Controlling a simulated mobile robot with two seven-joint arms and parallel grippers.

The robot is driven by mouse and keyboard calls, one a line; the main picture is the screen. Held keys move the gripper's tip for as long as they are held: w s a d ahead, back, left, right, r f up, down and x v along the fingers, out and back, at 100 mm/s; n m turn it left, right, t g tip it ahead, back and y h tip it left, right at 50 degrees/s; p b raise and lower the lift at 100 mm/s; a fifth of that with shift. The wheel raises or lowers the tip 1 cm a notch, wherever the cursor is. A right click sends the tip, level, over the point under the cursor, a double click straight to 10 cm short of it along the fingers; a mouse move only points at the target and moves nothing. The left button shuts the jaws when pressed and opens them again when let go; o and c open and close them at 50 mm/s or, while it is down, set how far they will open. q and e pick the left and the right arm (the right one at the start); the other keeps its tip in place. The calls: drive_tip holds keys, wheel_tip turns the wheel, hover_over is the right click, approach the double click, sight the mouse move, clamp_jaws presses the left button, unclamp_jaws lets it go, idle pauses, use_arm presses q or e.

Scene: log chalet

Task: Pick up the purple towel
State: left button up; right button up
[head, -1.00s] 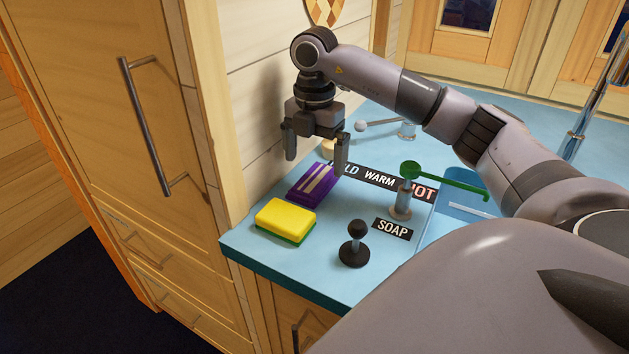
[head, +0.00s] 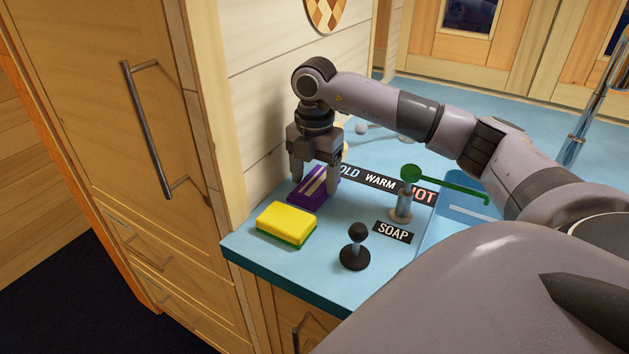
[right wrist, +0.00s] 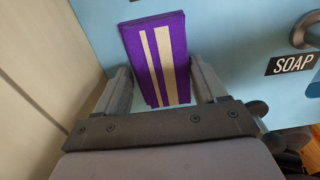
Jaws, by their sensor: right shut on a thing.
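The purple towel (head: 319,186) is a folded pad with two pale stripes, lying on the blue counter beside the wall. My right gripper (head: 315,186) reaches down over it, with a finger on each side. In the right wrist view the towel (right wrist: 160,60) lies between the two fingers (right wrist: 162,92), and the gripper is shut on it. The towel appears to be still at counter level; I cannot tell any gap beneath it. My left gripper is not in view.
A yellow and green sponge (head: 286,224) lies just in front of the towel. The wooden cabinet (head: 120,130) and wall bound the left.

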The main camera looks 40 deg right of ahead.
drive_tip(key=shift+r, duration=0.1)
wheel_tip(320, 180, up, 10)
wheel_tip(320, 180, up, 10)
drive_tip(key=p, duration=0.5)
hover_over(314, 180)
drive_tip(key=o, duration=0.3)
drive_tip(key=shift+c, duration=1.1)
